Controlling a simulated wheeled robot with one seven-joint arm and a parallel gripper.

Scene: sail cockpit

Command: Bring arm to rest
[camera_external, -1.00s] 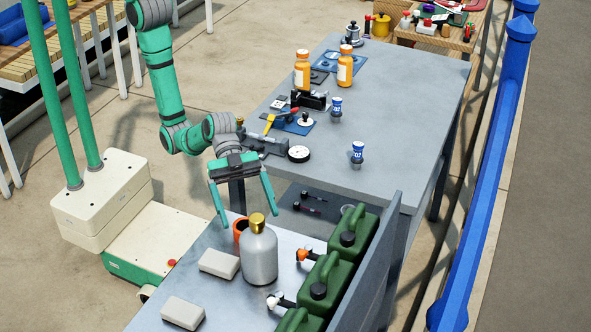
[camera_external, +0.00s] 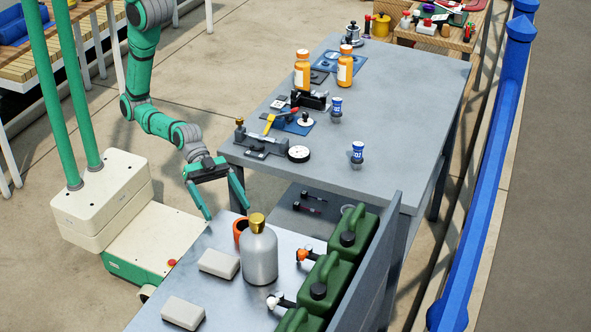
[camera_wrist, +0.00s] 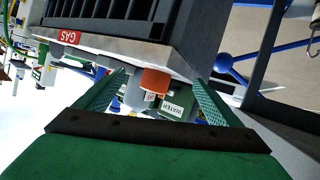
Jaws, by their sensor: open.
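My gripper (camera_external: 222,200) is open and empty in the external view. Its two green fingers are spread apart and point downward, above the far left edge of the near metal table (camera_external: 205,248). It is left of the silver bottle with a gold cap (camera_external: 259,255) and the orange cup (camera_external: 241,229). In the wrist view both green fingers show apart, with nothing held between them. Beyond them are an orange object (camera_wrist: 156,82) and a green container marked WATER (camera_wrist: 174,106).
Two pale blocks (camera_external: 219,264) lie on the near table. Green canisters (camera_external: 353,234) line its right side by a grey panel (camera_external: 372,265). The grey workbench (camera_external: 410,110) holds orange bottles (camera_external: 345,70), blue-and-white cans (camera_external: 336,108) and a vise-like tool (camera_external: 262,143).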

